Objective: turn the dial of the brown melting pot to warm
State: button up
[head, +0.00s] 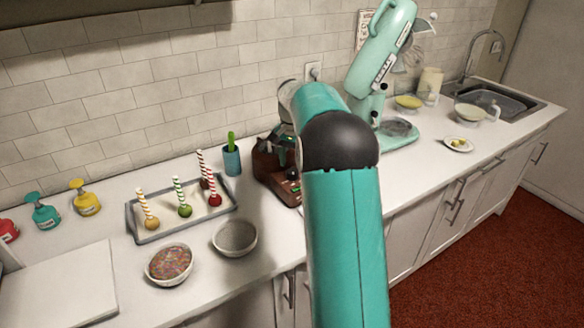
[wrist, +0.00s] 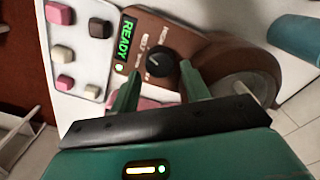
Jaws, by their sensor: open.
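The brown melting pot (head: 266,168) stands on the counter in the head view, partly hidden behind my teal arm. In the wrist view its brown front panel (wrist: 190,44) carries a black round dial (wrist: 160,61) and a green display (wrist: 126,38) reading READY. Small labels surround the dial, too blurred to read surely. My gripper (wrist: 160,72) is open, with one green finger on each side of the dial's lower part. I cannot tell whether the fingers touch it.
A white tray (wrist: 85,86) with pink and brown cubes lies beside the pot. A teal cup (head: 231,160) stands left of it, near a tray (head: 150,238) of striped sticks. Two bowls (head: 234,238) (head: 169,265) sit in front. A teal mixer (head: 398,134) stands to the right.

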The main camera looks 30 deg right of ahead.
aim_at(293, 174)
jog(key=shift+f, duration=1.3)
jog(key=c, duration=0.7)
